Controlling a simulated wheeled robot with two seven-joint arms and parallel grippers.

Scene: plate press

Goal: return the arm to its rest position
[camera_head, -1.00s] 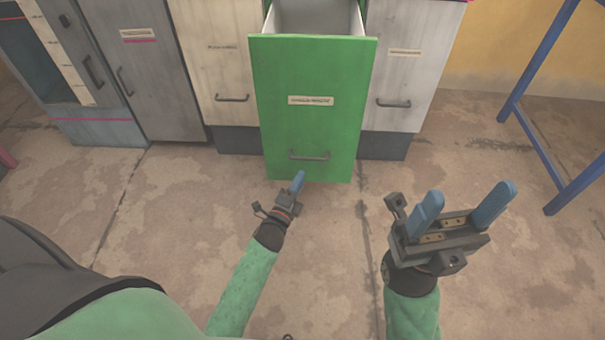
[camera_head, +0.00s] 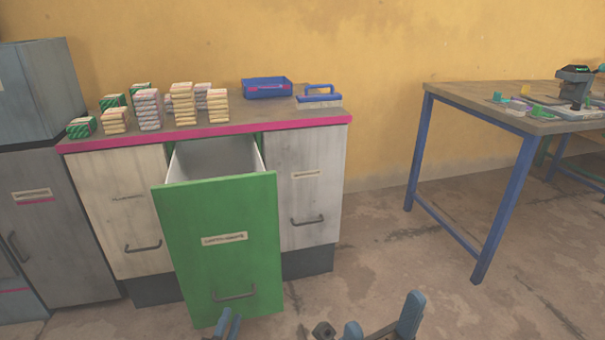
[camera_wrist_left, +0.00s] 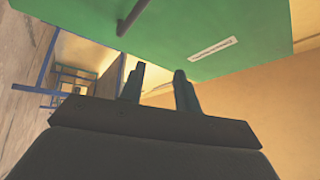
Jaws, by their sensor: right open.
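My left gripper (camera_head: 228,324) shows only its blue fingertips at the bottom edge of the head view, in front of the green drawer's lower part. In the left wrist view its two fingers (camera_wrist_left: 158,74) stand apart with nothing between them, near the green drawer front. My right gripper (camera_head: 381,316) is at the bottom edge, right of the drawer, with its blue fingers wide apart and empty. Both arms are otherwise out of the head view. The green drawer (camera_head: 222,265) is pulled out, its interior looking empty where visible.
A blue-legged table (camera_head: 470,97) stands at the right. Bare floor (camera_head: 400,260) lies between cabinet and table.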

